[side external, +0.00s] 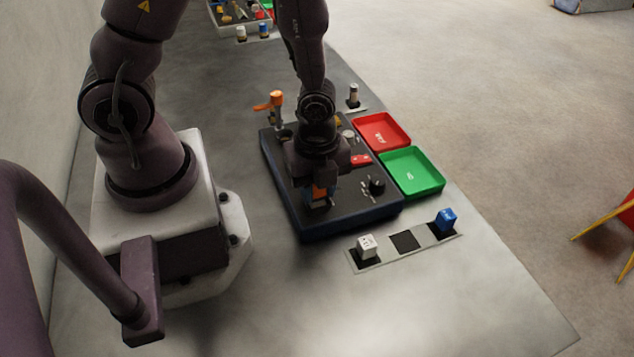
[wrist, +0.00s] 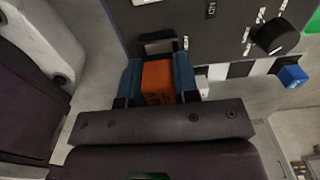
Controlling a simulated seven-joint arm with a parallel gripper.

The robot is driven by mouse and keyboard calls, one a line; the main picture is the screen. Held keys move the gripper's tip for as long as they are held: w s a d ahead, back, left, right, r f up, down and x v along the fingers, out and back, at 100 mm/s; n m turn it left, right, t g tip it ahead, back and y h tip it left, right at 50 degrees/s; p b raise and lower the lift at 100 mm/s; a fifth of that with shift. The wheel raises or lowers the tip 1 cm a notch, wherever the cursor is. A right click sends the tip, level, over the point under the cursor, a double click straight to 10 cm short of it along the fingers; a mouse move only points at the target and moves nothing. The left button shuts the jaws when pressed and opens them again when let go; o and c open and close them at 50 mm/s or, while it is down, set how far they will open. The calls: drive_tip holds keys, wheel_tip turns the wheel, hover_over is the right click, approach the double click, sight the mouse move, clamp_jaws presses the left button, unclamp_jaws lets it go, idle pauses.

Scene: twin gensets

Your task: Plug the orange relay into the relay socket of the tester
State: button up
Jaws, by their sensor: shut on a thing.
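The orange relay (wrist: 158,83) is between the two blue-tipped fingers of my gripper (wrist: 160,82) in the wrist view. In the side view the relay (side external: 319,191) shows as a small orange patch under my gripper (side external: 320,196), over the near part of the dark tester (side external: 290,205). The gripper is shut on the relay. A dark rectangular socket frame (wrist: 158,44) lies just beyond the relay in the wrist view. The relay's underside is hidden, so I cannot tell whether it touches the tester.
A strip (side external: 353,264) in front of the tester holds a white relay (side external: 366,246) and a blue relay (side external: 446,219), with a dark square between them. A knob (side external: 376,185), an orange-handled lever (side external: 273,102), a red tray (side external: 382,132) and a green tray (side external: 413,172) are nearby.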

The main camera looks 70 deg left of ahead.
drive_tip(key=shift+f, duration=0.35)
idle(1.1)
drive_tip(key=o, duration=1)
drive_tip(key=shift+w, duration=0.1)
drive_tip(key=shift+c, duration=0.3)
drive_tip(key=shift+c, duration=1.4)
drive_tip(key=o, duration=0.3)
drive_tip(key=shift+r, duration=3.55)
